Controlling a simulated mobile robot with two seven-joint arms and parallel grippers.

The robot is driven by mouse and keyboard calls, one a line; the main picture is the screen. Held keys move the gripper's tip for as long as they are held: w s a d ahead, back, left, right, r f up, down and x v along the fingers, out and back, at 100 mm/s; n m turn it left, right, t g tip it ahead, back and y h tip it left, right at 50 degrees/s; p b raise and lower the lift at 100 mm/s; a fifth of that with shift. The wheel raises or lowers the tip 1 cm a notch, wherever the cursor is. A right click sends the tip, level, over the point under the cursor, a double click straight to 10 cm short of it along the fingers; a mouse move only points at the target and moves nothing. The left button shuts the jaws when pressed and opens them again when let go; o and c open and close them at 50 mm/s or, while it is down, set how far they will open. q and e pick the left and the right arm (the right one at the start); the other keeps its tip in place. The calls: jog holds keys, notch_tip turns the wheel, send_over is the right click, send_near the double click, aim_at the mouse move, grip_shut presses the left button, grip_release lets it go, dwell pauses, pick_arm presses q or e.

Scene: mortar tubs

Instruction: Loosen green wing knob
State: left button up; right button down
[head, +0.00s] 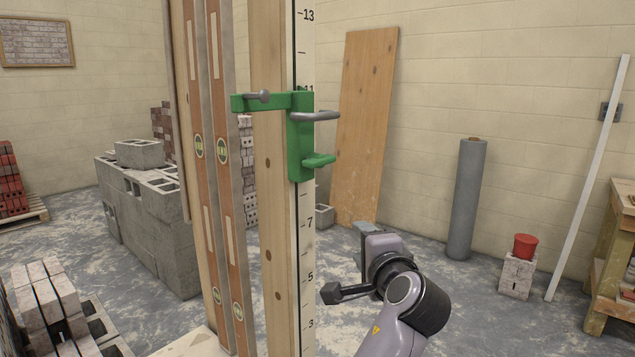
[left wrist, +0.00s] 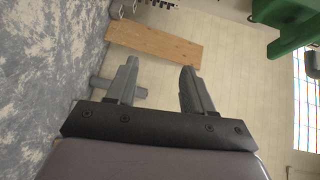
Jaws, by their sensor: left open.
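The green wing knob (head: 319,160) sticks out to the right from the lower part of a green clamp (head: 300,135) on an upright wooden post (head: 272,200). A grey bar (head: 316,116) sits above the knob on the same clamp. My left gripper (head: 362,236) is below and to the right of the knob, apart from it. In the left wrist view my left gripper (left wrist: 158,82) is open, with nothing between its fingers. A green part (left wrist: 290,22), seemingly of the clamp, shows at the top right there. My right gripper is in neither view.
A numbered scale strip (head: 306,225) runs up the post, and spirit levels (head: 222,150) stand left of it. A plywood board (head: 365,120) leans on the back wall. Concrete blocks (head: 150,220) are stacked at left. Open floor lies right of the post.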

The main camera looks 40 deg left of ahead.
aim_at(325, 162)
pick_arm(q)
jog(key=s+a+r+n+g+y, duration=0.1)
jog(key=s+r+g+y, duration=0.1)
jog(key=r, duration=0.5)
jog(key=s+a+r+n+g+y, duration=0.1)
jog(key=s+r+n+y, duration=0.1)
jog(key=r, duration=0.5)
jog(key=shift+g, duration=0.3)
jog(key=p+x, duration=0.2)
jog(key=x, duration=0.3)
jog(key=shift+w+a, duration=0.15)
jog(key=shift+a, duration=0.05)
jog(key=shift+w+a, duration=0.25)
jog(key=shift+a, duration=0.3)
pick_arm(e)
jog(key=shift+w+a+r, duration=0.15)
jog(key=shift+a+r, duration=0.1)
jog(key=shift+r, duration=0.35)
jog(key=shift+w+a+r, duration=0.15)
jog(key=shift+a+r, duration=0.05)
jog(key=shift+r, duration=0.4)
pick_arm(q)
grip_shut()
